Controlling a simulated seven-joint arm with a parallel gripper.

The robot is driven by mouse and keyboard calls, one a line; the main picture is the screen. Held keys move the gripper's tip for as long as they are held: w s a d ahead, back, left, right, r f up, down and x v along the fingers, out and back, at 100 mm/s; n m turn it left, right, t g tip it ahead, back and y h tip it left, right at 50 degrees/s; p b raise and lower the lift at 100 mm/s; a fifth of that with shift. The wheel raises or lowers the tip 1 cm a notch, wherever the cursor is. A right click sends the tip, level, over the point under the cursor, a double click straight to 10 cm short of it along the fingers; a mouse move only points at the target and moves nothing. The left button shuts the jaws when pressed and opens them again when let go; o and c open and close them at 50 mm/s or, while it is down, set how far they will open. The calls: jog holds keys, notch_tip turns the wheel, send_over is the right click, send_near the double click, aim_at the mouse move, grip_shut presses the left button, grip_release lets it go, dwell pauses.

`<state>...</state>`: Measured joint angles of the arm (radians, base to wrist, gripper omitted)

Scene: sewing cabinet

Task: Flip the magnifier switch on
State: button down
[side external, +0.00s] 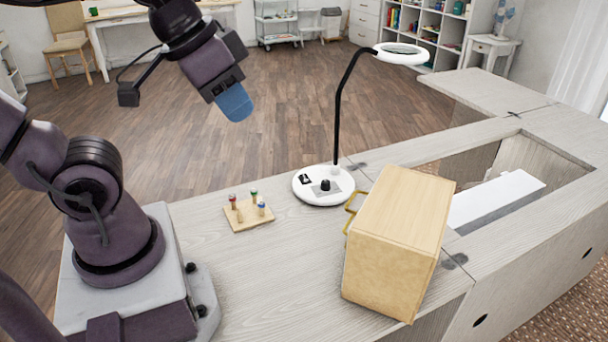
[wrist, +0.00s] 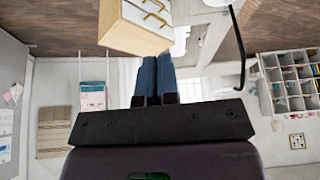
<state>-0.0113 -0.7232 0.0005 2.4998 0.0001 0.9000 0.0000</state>
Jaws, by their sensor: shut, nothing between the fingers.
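The magnifier lamp stands on the cabinet top in the side external view, with a round white base (side external: 346,184), a thin black neck (side external: 338,110) and a white ring-shaped head (side external: 401,58). On its base are a small black switch (side external: 305,179) and a black knob (side external: 325,185); the switch's position is too small to tell. My gripper (side external: 235,103), with blue fingers, is shut and empty. It hangs in the air to the upper left of the lamp base, well apart from it.
A light wooden box (side external: 395,235) with yellow handles stands right of the lamp base. A small peg board with several coloured spools (side external: 249,218) lies left of it. A sunken opening in the cabinet holds a white block (side external: 497,201).

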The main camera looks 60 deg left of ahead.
jog(key=w+a+f+n+g, duration=0.4)
jog(key=w+a+f+n, duration=0.2)
jog(key=w+a+f, duration=0.4)
jog(key=n+g+y, duration=0.1)
jog(key=n+y, duration=0.1)
jog(key=n, duration=0.9)
send_over(301, 174)
jog(key=d, duration=0.3)
notch_tip(301, 174, down, 8)
jog(key=shift+r, duration=0.1)
jog(key=a+f, duration=0.1)
jog(key=f, duration=0.8)
jog(key=a+f, duration=0.1)
jog(key=f, duration=0.3)
jog(key=shift+a+f, duration=0.3)
jog(key=shift+f, duration=0.1)
